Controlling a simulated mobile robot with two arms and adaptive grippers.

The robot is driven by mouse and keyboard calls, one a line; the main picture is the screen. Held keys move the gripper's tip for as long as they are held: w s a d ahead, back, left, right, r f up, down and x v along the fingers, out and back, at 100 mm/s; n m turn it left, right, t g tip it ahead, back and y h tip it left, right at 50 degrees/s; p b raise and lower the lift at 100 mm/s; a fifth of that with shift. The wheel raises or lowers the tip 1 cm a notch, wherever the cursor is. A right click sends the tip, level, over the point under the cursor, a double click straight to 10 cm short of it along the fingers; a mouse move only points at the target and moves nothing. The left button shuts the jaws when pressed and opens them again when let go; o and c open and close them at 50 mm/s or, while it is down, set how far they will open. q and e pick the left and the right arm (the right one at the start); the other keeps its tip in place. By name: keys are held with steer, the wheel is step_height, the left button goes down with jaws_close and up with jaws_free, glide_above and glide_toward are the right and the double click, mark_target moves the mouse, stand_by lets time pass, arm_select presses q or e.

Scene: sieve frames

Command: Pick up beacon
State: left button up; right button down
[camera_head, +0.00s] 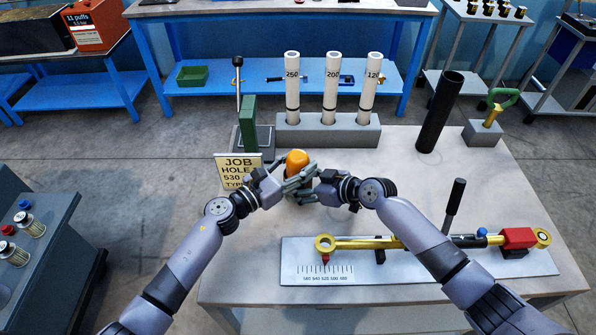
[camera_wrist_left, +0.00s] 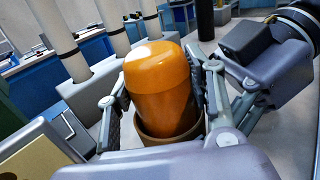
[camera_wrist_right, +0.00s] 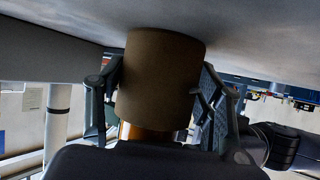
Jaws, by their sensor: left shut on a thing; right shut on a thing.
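The beacon (camera_head: 296,160) is an orange dome on a brown cylindrical base, over the back left part of the table. My left gripper (camera_head: 284,182) is shut on it. In the left wrist view the orange dome (camera_wrist_left: 158,80) stands between the fingers, with the brown rim below. My right gripper (camera_head: 318,186) comes from the other side and is shut on it too. In the right wrist view the brown base (camera_wrist_right: 160,80) is between the fingers, with a strip of orange below. The fingers hide its lower part in the head view. I cannot tell whether it touches the table.
A job sign (camera_head: 238,172) stands close left of the grippers. Behind are a green lever press (camera_head: 248,125) and a grey block (camera_head: 325,133) with white numbered tubes. A black tube (camera_head: 438,112) stands at the back right. A gauge plate (camera_head: 420,268) lies in front.

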arm_select(q)
steer(key=shift+c, duration=0.7)
steer(key=shift+r, duration=0.1)
steer(key=shift+r, duration=0.2)
steer(key=r, duration=0.9)
steer(key=shift+d+r, duration=0.15)
steer(key=shift+d, duration=0.1)
steer(key=shift+a+r, duration=0.15)
steer(key=shift+a, duration=0.1)
arm_select(e)
steer(key=shift+c, duration=1.8)
jaws_free()
